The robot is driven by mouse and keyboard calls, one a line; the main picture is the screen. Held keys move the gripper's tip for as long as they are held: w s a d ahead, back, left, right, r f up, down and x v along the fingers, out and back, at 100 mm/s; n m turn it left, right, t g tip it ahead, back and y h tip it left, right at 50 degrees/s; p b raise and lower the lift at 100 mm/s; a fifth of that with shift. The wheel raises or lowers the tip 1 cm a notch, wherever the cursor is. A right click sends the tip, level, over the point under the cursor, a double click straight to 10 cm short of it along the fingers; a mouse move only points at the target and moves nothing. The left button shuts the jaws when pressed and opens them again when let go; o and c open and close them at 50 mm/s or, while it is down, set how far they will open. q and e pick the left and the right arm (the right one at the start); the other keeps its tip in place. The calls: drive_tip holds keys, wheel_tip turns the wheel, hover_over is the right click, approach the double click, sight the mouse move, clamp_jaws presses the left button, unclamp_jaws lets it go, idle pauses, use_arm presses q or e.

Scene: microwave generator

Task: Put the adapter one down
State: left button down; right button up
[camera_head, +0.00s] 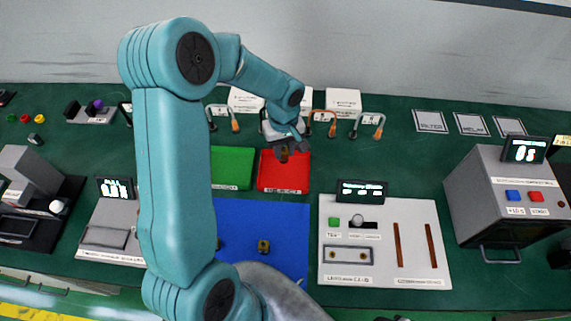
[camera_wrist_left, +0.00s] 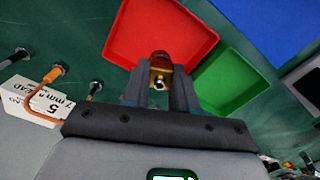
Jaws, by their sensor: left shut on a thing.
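My left gripper (camera_head: 284,146) reaches over the upper edge of the red tray (camera_head: 284,180). It is shut on a small brass-coloured adapter (camera_wrist_left: 161,72), which shows between the fingertips in the left wrist view. Another small brass piece (camera_head: 263,246) lies on the blue mat (camera_head: 285,220). My right gripper is not in view.
Cables with orange and grey ends (camera_head: 327,124) and white labelled boxes (camera_head: 343,100) stand behind the trays. A white test panel (camera_head: 385,270) is at right of the blue mat, and a grey machine (camera_head: 500,200) is farther right. My left arm hides part of the table.

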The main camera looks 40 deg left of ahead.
sight(284, 149)
use_arm(q)
drive_tip(key=f, duration=0.3)
drive_tip(key=shift+w+a+b, duration=0.1)
drive_tip(key=shift+w+b, duration=0.1)
drive_tip(key=shift+b, duration=0.15)
wheel_tip(284, 149, down, 4)
drive_tip(key=shift+s+f+b, duration=0.1)
drive_tip(key=shift+s+b, duration=0.05)
drive_tip(key=shift+b, duration=1.1)
drive_tip(key=shift+w, duration=0.2)
drive_tip(key=shift+s, duration=0.2)
drive_tip(key=shift+f, duration=0.1)
drive_tip(key=c, duration=1.1)
unclamp_jaws()
drive_tip(key=shift+o, duration=1.1)
drive_tip(key=shift+w, duration=0.15)
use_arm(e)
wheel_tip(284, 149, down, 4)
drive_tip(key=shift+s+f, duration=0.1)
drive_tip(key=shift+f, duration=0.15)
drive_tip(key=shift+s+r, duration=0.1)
